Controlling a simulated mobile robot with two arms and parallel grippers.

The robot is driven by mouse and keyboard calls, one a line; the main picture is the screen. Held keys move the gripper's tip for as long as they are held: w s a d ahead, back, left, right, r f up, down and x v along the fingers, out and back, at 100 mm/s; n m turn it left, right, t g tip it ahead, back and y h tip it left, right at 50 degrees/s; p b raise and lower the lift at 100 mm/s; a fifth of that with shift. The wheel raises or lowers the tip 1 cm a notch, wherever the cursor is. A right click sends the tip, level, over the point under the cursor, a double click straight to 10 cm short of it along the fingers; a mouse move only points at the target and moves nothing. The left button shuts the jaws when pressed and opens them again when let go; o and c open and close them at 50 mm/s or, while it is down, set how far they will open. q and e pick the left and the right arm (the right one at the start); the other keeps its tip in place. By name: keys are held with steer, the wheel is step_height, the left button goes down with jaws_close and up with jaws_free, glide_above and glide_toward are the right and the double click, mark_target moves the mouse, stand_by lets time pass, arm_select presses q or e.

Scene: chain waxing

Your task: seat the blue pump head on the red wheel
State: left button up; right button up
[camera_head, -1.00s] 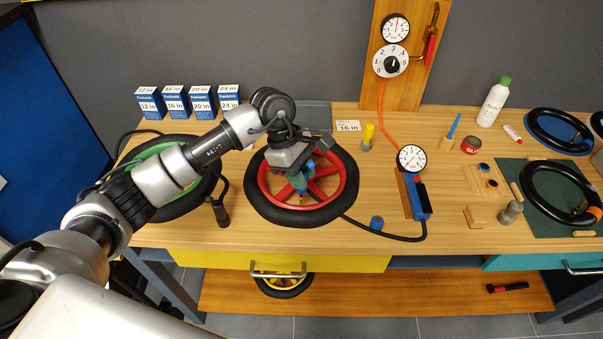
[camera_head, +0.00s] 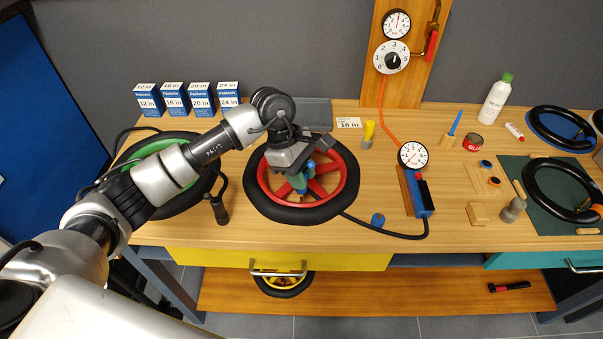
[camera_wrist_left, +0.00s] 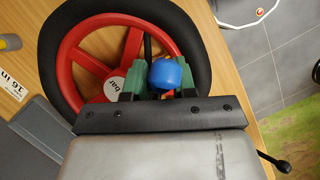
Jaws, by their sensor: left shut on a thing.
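The red wheel (camera_head: 262,180) has a black tyre and lies flat on the workbench at mid-picture. It also shows in the left wrist view (camera_wrist_left: 68,50). My left gripper (camera_head: 302,180) is over the inside of the wheel, reaching down from above. Its green fingertips are shut on the rounded blue pump head (camera_wrist_left: 170,73), which shows clearly between them in the left wrist view. The gripper hides the underside of the pump head, so I cannot tell whether it touches the valve. My right gripper is not in view.
A black hose (camera_head: 385,232) runs from the blue pump with gauge (camera_head: 424,198) to the wheel. A small blue piece (camera_head: 378,220) lies near it. A green-rimmed wheel (camera_head: 140,157) lies left under my arm. Blue boxes (camera_head: 175,100) stand behind.

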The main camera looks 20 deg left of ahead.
arm_select(q)
steer(key=o, duration=1)
steer(key=shift+r, duration=0.1)
steer(key=s+b+v, duration=0.1)
steer(key=b+v, duration=0.2)
steer(key=v, duration=0.7)
steer(key=shift+w+a+r, duration=0.2)
steer(key=shift+w+r, duration=0.1)
steer(key=shift+w, duration=0.2)
steer(key=shift+f, duration=0.1)
